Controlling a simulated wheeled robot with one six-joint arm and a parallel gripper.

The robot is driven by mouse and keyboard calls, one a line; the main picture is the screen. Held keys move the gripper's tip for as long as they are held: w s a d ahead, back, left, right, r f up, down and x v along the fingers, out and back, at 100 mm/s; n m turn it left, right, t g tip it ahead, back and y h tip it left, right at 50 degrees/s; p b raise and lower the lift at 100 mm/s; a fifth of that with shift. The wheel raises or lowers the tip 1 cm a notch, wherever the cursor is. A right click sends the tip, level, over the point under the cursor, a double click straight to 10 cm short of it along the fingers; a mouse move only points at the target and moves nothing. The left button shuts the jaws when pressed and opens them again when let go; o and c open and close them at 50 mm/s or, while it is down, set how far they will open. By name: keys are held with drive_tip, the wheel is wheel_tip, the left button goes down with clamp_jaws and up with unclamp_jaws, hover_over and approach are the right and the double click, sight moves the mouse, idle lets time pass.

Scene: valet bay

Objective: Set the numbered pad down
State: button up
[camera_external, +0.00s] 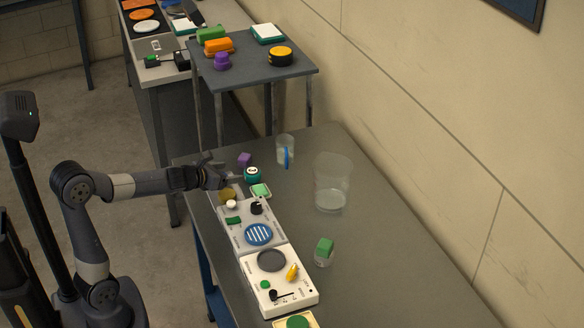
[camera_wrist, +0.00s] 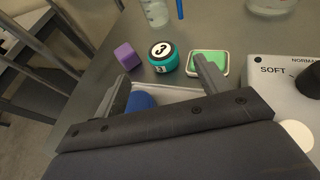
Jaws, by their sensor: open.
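In the external view the pad (camera_external: 252,175) is just right of my gripper (camera_external: 221,177). In the wrist view my gripper (camera_wrist: 162,80) is open, its two fingers apart. The pad lies just beyond the fingertips and is not held. A blue rounded thing (camera_wrist: 140,101) shows between the fingers, partly hidden by my gripper.
A panel (camera_external: 234,210) with knobs and a second white panel (camera_external: 305,293) lie along the near table edge.

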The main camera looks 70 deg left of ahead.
sight(252, 171)
drive_tip(key=shift+p+v, duration=0.35)
drive_tip(key=shift+v, duration=1.25)
drive_tip(key=b+x, duration=0.3)
drive_tip(key=x, duration=0.9)
drive_tip(key=shift+w+a+f, duration=0.1)
drive_tip(key=shift+w+f, duration=0.05)
drive_tip(key=shift+f, duration=0.1)
drive_tip(key=shift+f+b, duration=0.15)
drive_tip(key=shift+b, duration=0.25)
